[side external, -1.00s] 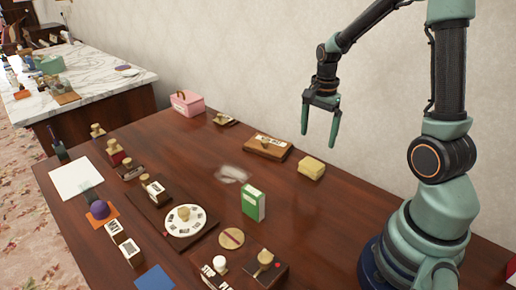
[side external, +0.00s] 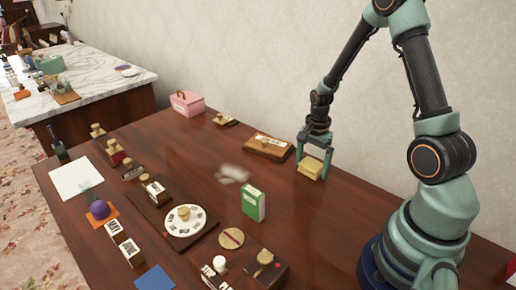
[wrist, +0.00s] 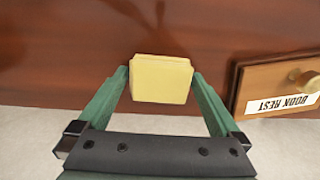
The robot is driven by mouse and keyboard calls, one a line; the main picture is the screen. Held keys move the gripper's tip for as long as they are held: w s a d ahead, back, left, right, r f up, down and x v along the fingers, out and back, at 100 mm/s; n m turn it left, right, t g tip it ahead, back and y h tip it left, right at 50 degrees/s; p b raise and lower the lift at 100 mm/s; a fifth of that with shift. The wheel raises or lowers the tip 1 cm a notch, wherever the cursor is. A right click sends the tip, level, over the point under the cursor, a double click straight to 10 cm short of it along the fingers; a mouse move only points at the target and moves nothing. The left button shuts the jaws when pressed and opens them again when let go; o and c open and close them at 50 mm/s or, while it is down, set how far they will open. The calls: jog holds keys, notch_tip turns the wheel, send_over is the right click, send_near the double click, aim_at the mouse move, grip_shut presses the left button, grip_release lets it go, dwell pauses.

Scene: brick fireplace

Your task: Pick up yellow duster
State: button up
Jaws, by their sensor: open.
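The yellow duster (side external: 311,168) is a folded, block-like yellow pad lying on the dark wooden table near the wall. In the wrist view the duster (wrist: 161,79) sits between the tips of my two green fingers. My gripper (side external: 314,166) is lowered over the duster, with one finger on each side of it. In the wrist view my gripper (wrist: 160,82) is open, and its left fingertip looks very near the duster's edge. I cannot tell whether either finger touches it.
A wooden block labelled "BOOK REST" (side external: 266,147) with a knob stands just left of the duster; it also shows at the right in the wrist view (wrist: 280,85). A green box (side external: 253,204) stands nearer the front. The wall (side external: 270,60) is close behind.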

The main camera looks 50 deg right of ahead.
aim_at(312, 164)
jog(key=shift+c, duration=0.3)
jog(key=c, duration=1)
notch_tip(312, 164, up, 20)
